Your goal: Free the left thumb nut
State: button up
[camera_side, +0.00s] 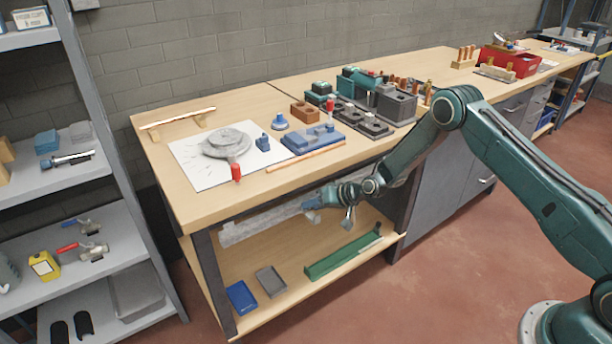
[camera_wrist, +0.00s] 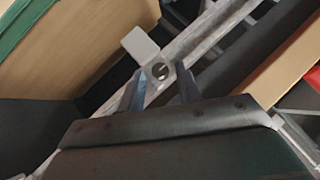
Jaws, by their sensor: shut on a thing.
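A long pale grey bar (camera_side: 262,224) runs below the front edge of the workbench; it crosses the wrist view diagonally (camera_wrist: 205,38). My gripper (camera_side: 318,200) is at this bar under the tabletop. In the wrist view its two dark fingertips (camera_wrist: 163,76) stand on either side of a small round grey part with a dark centre, which I take for the thumb nut (camera_wrist: 160,71). My gripper is shut on it. A flat pale tab (camera_wrist: 139,45) sticks out beside it. The nut is too small to make out in the side view.
The workbench top (camera_side: 195,207) is just above my gripper. The lower shelf (camera_side: 325,292) holds a green tray (camera_side: 343,258), a grey tray (camera_side: 271,281) and a blue tray (camera_side: 241,297). A grey cabinet (camera_side: 440,155) stands to the right. The floor in front is clear.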

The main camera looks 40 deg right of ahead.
jog(key=shift+a, duration=0.1)
jog(key=shift+n+h, duration=0.4)
jog(key=shift+h, duration=0.3)
jog(key=shift+c, duration=0.2)
jog(key=shift+a, duration=0.1)
jog(key=shift+a+n+h, duration=0.1)
jog(key=shift+n+h, duration=0.2)
jog(key=shift+h, duration=0.3)
jog(key=shift+c, duration=0.2)
jog(key=shift+a+h, duration=0.1)
jog(key=shift+h, duration=0.2)
